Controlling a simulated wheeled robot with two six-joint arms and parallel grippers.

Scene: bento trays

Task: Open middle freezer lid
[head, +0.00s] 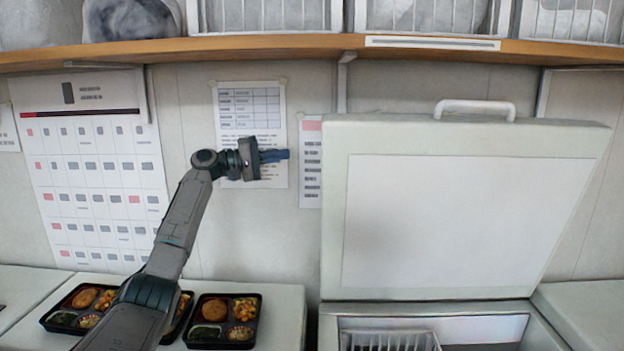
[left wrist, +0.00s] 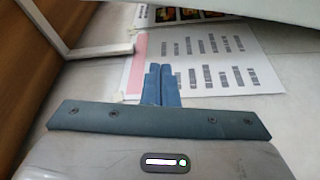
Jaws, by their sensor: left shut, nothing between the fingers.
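The freezer lid (head: 460,215) stands raised and tilted back in the head view, its pale inner panel facing me. Its white handle (head: 475,107) is at the top edge. Below it the freezer opening shows, with a white wire basket (head: 388,340) inside. My left gripper (head: 283,155) is shut and empty in front of the wall, a little left of the lid and apart from it. In the left wrist view its blue fingers (left wrist: 161,85) are together with nothing between them. My right gripper is not in view.
Bento trays (head: 225,320) with food sit on the closed white lid at the left. Another closed white lid (head: 585,310) is at the right. A wooden shelf (head: 270,45) with wire baskets runs above. Papers and a calendar (head: 90,170) hang on the wall.

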